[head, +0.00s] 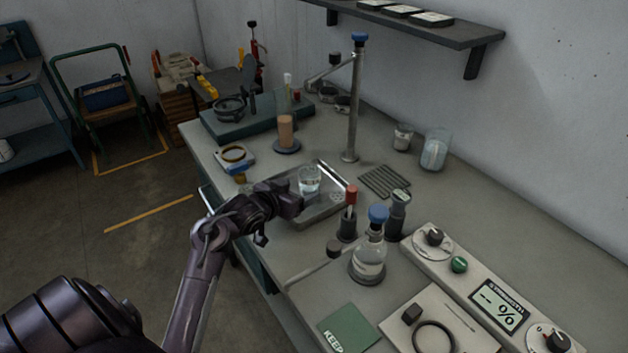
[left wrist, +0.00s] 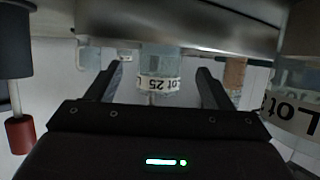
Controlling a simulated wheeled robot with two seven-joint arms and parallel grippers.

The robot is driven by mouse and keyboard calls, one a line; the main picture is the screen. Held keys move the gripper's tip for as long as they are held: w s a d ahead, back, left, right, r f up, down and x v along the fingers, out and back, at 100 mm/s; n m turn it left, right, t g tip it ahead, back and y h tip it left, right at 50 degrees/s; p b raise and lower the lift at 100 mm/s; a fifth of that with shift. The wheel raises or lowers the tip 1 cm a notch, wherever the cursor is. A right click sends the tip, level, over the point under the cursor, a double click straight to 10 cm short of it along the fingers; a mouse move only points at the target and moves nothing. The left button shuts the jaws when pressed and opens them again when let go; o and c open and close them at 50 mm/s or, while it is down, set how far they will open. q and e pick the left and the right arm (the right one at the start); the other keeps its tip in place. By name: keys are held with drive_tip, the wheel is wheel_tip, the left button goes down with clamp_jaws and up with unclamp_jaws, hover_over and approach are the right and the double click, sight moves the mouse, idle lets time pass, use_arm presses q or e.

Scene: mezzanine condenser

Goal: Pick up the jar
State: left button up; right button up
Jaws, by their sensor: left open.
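A clear glass jar (head: 309,180) with pale blue liquid stands upright in the metal tray (head: 322,219) on the bench. My left gripper (head: 297,203) is open and empty, low at the tray's near side, just short of the jar. In the left wrist view, which is upside down, the labelled jar (left wrist: 157,72) appears between the open fingers (left wrist: 155,78), seemingly beyond their tips. The tray wall (left wrist: 180,25) hides its base. My right gripper is not in view.
A larger labelled glass vessel (left wrist: 298,100) is close beside the gripper at the wrist view's right edge. A red-topped holder (head: 349,213) and blue-stoppered flask (head: 369,262) stand right of the tray. A tall metal pole (head: 353,110) rises behind it. A drain mat (head: 384,181) lies beyond.

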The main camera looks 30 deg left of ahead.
sight(311, 182)
use_arm(q)
drive_tip(key=shift+x, duration=0.9)
drive_tip(key=x, duration=0.2)
drive_tip(key=p+x, duration=0.1)
drive_tip(key=x, duration=0.1)
drive_tip(key=shift+w+r, duration=0.35)
drive_tip(key=shift+w, duration=0.05)
drive_tip(key=shift+w+f, duration=0.2)
drive_tip(key=shift+w, duration=0.05)
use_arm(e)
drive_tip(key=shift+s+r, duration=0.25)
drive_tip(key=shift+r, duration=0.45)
use_arm(q)
drive_tip(key=c, duration=1.2)
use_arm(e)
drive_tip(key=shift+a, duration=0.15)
use_arm(q)
drive_tip(key=shift+o, duration=0.2)
drive_tip(key=shift+r, duration=0.15)
